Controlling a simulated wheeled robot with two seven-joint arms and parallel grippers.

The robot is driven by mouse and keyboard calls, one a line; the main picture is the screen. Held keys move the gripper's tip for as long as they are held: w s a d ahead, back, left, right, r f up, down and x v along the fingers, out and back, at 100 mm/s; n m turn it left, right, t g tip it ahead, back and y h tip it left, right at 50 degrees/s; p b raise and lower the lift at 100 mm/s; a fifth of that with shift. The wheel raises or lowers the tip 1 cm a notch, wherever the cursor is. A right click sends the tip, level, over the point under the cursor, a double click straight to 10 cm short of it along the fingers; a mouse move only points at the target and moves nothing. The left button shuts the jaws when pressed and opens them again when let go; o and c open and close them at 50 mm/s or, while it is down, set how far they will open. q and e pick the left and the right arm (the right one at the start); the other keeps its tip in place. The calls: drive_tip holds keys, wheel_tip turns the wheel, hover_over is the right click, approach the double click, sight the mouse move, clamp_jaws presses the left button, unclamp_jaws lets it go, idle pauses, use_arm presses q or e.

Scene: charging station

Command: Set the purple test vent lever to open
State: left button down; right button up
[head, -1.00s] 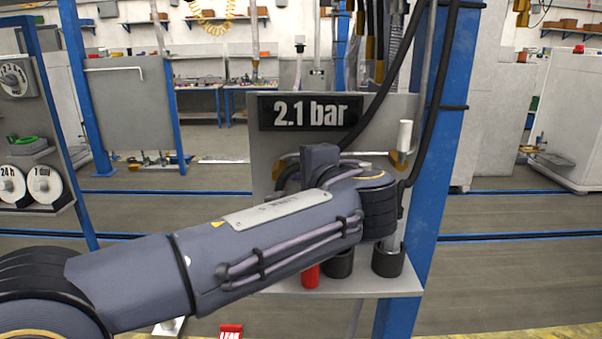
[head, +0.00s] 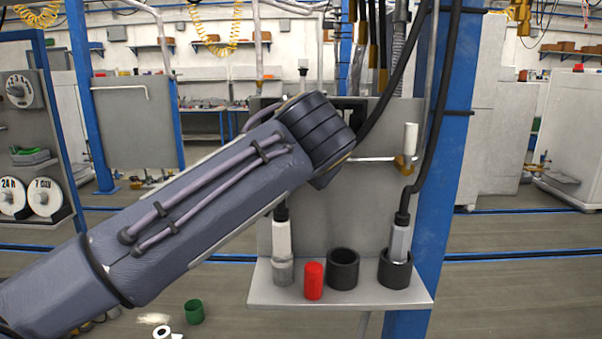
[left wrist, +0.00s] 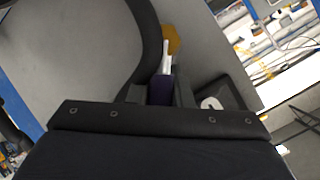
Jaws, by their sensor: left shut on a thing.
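The purple lever (left wrist: 160,90) shows in the left wrist view as a dark purple grip on a pale stem, leading to a brass valve body (left wrist: 172,40). My left gripper (left wrist: 160,94) is shut on this grip, with one finger on each side of it. In the head view my left arm reaches across the grey panel (head: 375,215) and hides the purple lever and my left gripper. My right gripper is in neither view.
A shelf (head: 340,297) below the panel holds a red cylinder (head: 313,281), an empty black cup (head: 343,268) and fittings with hoses. A white-handled brass valve (head: 403,163) sits at the panel's right, beside a blue post (head: 447,150). The dark display (left wrist: 238,95) is mostly covered in the head view.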

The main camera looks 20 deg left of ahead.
use_arm(q)
drive_tip(key=shift+s+a+r+n+t+h+b, duration=0.1)
drive_tip(key=shift+a+r+n+t+h+b, duration=0.2)
drive_tip(key=shift+n+h+b, duration=0.45)
drive_tip(key=shift+s+a+f+n+t+h+b, duration=0.1)
drive_tip(key=shift+a+n+h+b, duration=0.45)
drive_tip(key=shift+n, duration=0.3)
drive_tip(key=shift+s+a+r+n+t+h+b, duration=0.1)
drive_tip(key=shift+a+r+n+t+h+b, duration=0.15)
drive_tip(key=shift+n+h+b, duration=0.45)
drive_tip(key=c, duration=1.3)
unclamp_jaws()
drive_tip(key=v, duration=0.8)
